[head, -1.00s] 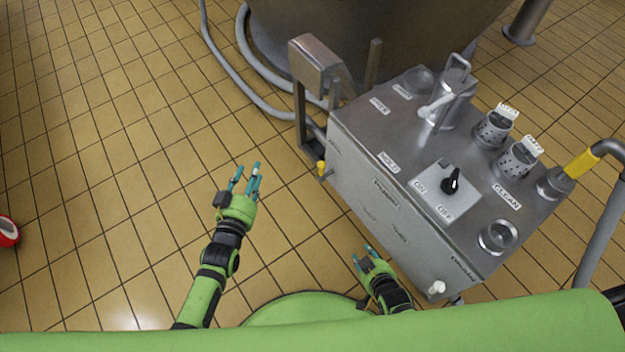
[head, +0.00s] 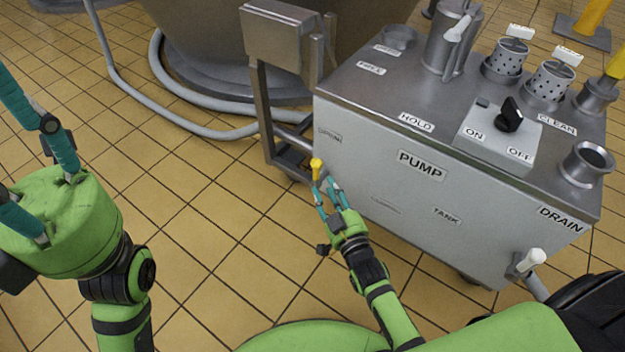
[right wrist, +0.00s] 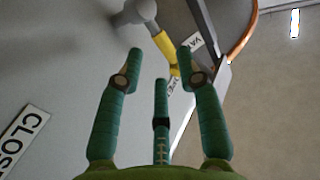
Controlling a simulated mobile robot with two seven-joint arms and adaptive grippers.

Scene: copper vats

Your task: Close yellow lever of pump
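The yellow lever (head: 316,168) sticks out low at the left end of the pump box (head: 395,230). My right gripper (head: 326,190) is just below it, fingers pointing up toward it. In the right wrist view, the lever (right wrist: 165,48) shows beyond the spread fingertips (right wrist: 162,60), on a grey pipe fitting (right wrist: 134,14). The fingers are open and do not appear shut on it; whether one touches it I cannot tell. My left gripper (head: 62,210) is large at the left of the head view, fingers spread, empty and away from the pump; its fingertips are partly cut off.
A "CLOS..." label (right wrist: 22,138) is on the panel in the right wrist view. A white-handled drain valve (head: 530,261) sits at the box's lower right. The copper vat (head: 200,40) and grey hose (head: 170,113) are behind. Tiled floor (head: 215,225) left of the pump is free.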

